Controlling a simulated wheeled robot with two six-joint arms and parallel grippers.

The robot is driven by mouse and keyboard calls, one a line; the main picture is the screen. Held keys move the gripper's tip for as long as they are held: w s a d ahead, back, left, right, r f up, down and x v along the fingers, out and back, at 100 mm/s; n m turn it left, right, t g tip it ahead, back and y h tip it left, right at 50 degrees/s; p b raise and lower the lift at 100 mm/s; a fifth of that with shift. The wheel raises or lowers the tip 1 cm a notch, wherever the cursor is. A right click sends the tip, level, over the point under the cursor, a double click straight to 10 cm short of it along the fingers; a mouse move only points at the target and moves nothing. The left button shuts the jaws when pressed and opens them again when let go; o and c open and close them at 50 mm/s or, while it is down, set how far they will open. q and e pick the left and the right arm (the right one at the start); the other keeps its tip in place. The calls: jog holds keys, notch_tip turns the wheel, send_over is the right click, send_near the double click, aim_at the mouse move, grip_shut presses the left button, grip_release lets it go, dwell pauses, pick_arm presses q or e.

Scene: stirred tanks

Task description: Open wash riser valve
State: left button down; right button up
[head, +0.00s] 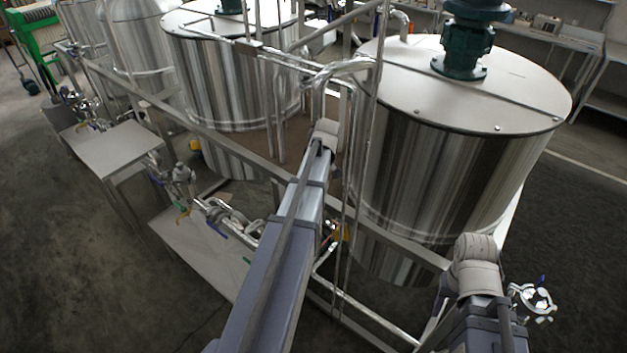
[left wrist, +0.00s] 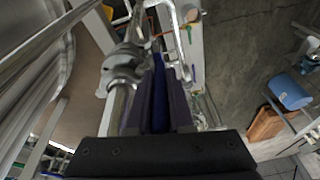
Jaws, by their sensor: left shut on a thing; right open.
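In the left wrist view my left gripper (left wrist: 160,75) is shut on a blue valve lever (left wrist: 158,98), which lies lengthwise between the dark fingers. A silver valve and pipe fitting (left wrist: 122,68) stands just left of the fingers. In the head view my left arm crosses the middle and hides the left gripper and this lever. My right gripper (head: 441,298) is open, partly hidden by its own wrist, at the lower right below the near tank. Which way the lever is turned relative to its pipe is unclear.
A large steel tank (head: 440,160) fills the right side, with more tanks behind. Another valve with a blue handle (head: 537,300) is at far right. Thin vertical pipes (head: 361,190) stand close to my left arm. A grey table (head: 115,150) is at left; the floor there is clear.

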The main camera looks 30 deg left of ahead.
pick_arm(q)
jog(key=shift+a+h, duration=0.15)
jog(key=shift+h, duration=0.15)
jog(key=c, duration=0.8)
grip_release()
